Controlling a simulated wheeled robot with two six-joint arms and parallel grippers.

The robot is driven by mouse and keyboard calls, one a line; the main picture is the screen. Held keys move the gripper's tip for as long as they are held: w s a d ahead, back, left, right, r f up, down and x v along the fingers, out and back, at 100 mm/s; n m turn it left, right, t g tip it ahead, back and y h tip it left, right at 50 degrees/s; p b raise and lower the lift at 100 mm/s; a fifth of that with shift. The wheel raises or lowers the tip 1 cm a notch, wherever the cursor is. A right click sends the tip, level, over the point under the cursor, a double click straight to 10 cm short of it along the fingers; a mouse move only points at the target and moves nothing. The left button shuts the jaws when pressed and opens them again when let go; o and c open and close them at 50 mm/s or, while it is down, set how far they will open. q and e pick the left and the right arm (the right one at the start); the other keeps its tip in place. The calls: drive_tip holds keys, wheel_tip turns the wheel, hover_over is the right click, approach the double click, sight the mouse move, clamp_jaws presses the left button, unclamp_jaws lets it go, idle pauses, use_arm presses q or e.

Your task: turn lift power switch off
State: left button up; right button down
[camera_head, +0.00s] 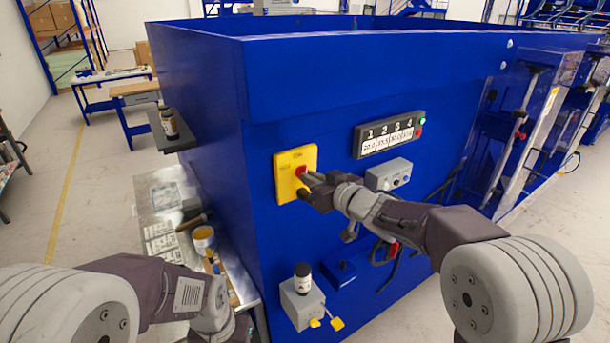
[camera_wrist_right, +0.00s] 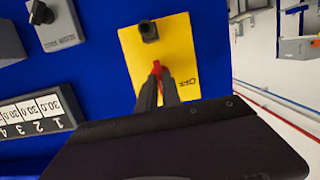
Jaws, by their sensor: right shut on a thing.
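The lift power switch is a yellow plate (camera_head: 285,178) with a red knob (camera_head: 301,171) on the front of the blue machine. In the right wrist view the yellow plate (camera_wrist_right: 172,48) shows an OFF label, a black part (camera_wrist_right: 148,31) and the red knob (camera_wrist_right: 157,68). My right gripper (camera_head: 307,179) is at the plate, and its two dark fingers (camera_wrist_right: 157,84) are shut on the red knob. The fingers hide most of the knob. My left arm comes in at the lower left, and its gripper fingers cannot be made out.
The blue machine (camera_head: 350,78) fills the middle. A numbered display panel (camera_head: 389,134) and a grey control box (camera_head: 388,174) are right of the switch. A grey box (camera_head: 301,304) with a bottle and yellow tags sits below. A side table (camera_head: 163,205) holds tools and a yellow can.

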drive_tip(key=shift+f+b, duration=0.15)
drive_tip(key=shift+b, duration=0.35)
drive_tip(key=n+t+h+b, duration=0.1)
drive_tip(key=n+b, duration=0.3)
drive_tip(key=b, duration=0.1)
drive_tip(key=shift+a+b, duration=0.15)
drive_tip(key=shift+b, duration=0.15)
drive_tip(key=shift+n+b, duration=0.3)
drive_tip(key=shift+n, duration=0.2)
